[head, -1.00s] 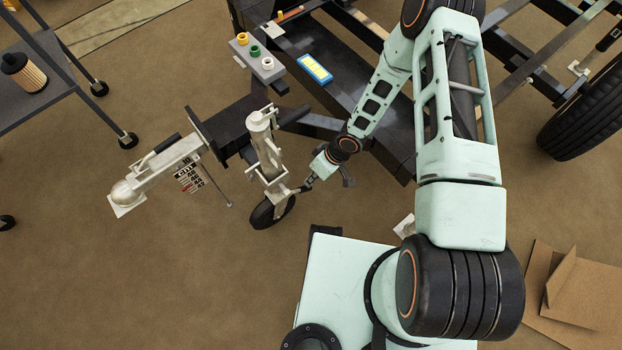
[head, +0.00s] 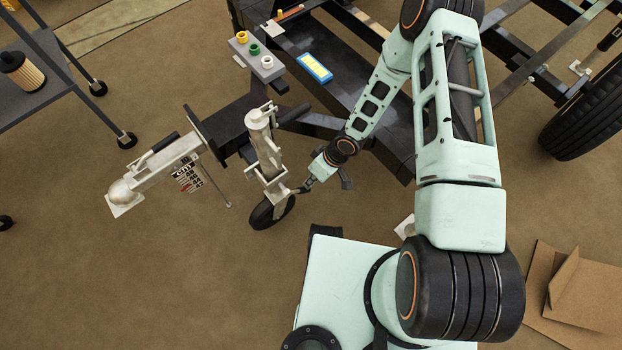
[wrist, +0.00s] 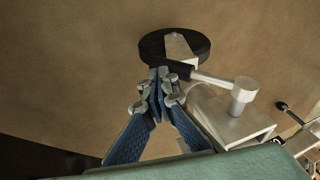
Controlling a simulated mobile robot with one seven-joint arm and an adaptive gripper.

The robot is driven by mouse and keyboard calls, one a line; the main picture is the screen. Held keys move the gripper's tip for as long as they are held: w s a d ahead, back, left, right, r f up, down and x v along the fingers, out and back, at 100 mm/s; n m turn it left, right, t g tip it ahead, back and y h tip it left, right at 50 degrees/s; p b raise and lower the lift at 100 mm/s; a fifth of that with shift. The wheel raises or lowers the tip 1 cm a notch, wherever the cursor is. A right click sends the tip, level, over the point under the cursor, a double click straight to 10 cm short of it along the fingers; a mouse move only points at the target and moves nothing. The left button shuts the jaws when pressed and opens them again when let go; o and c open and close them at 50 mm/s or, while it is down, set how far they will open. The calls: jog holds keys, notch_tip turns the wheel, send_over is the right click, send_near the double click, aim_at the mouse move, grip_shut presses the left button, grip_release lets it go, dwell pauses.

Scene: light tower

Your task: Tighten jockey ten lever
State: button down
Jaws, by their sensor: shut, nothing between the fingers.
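The jockey wheel assembly stands at the trailer's front, with a silver tube (head: 262,138) and a black wheel (head: 271,211) below it. In the wrist view the wheel (wrist: 148,46) lies beyond the fingertips. A silver lever (wrist: 212,80) runs from near the fingertips to a round clamp boss (wrist: 243,95) on the right. My gripper (wrist: 163,72) is shut with its fingertips together and nothing visible between them. It is close beside the lever's free end; whether it touches cannot be told. In the head view my gripper (head: 304,188) is just right of the clamp, above the wheel.
The silver hitch coupling (head: 150,175) extends to the left. A grey box with coloured buttons (head: 257,55) and a blue-yellow device (head: 315,67) sit on the trailer frame. A dark cart (head: 40,75) stands at left. Brown floor is open at lower left.

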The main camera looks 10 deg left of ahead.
aim_at(305, 190)
jog(key=shift+s+a+f+b, duration=0.3)
jog(key=shift+s+f+b, duration=0.05)
jog(key=shift+f+b, duration=0.35)
jog(key=shift+s+a+f+b, duration=0.25)
jog(key=shift+s+f+b, duration=0.1)
jog(key=shift+f+b, duration=0.35)
jog(key=shift+s+a+f+b, duration=0.4)
jog(key=shift+s+f+b, duration=0.05)
jog(key=shift+f+b, duration=0.05)
jog(key=shift+s+a+f+b, duration=0.3)
jog(key=shift+s+a+b, duration=0.05)
jog(key=shift+s, duration=0.2)
